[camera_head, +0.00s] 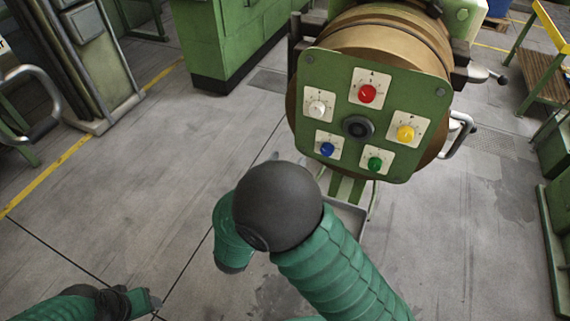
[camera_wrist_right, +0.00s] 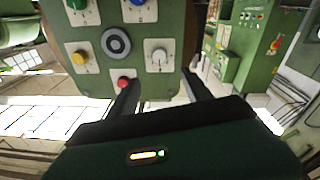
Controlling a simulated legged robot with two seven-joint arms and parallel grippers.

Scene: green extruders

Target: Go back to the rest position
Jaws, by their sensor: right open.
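My right arm comes in from the bottom right of the head view, with a black ball joint and a green sleeve. The ball hides most of my right gripper; a small grey tip (camera_head: 275,156) shows above it. In the right wrist view my right gripper (camera_wrist_right: 162,80) is open, its two dark fingers apart with nothing held between them. The green panel (camera_head: 385,88) is in front of the fingers and appears upside down there (camera_wrist_right: 95,22). Contact cannot be judged. My left gripper (camera_head: 150,300) is at the bottom left of the head view; its jaws are unclear.
The panel carries red (camera_head: 367,93), white (camera_head: 317,109), yellow (camera_head: 405,133), blue (camera_head: 327,149) and green (camera_head: 375,164) knobs around a dark centre button (camera_head: 358,127). A green cabinet (camera_head: 215,40) stands behind. Grey floor (camera_head: 130,190) is open at left.

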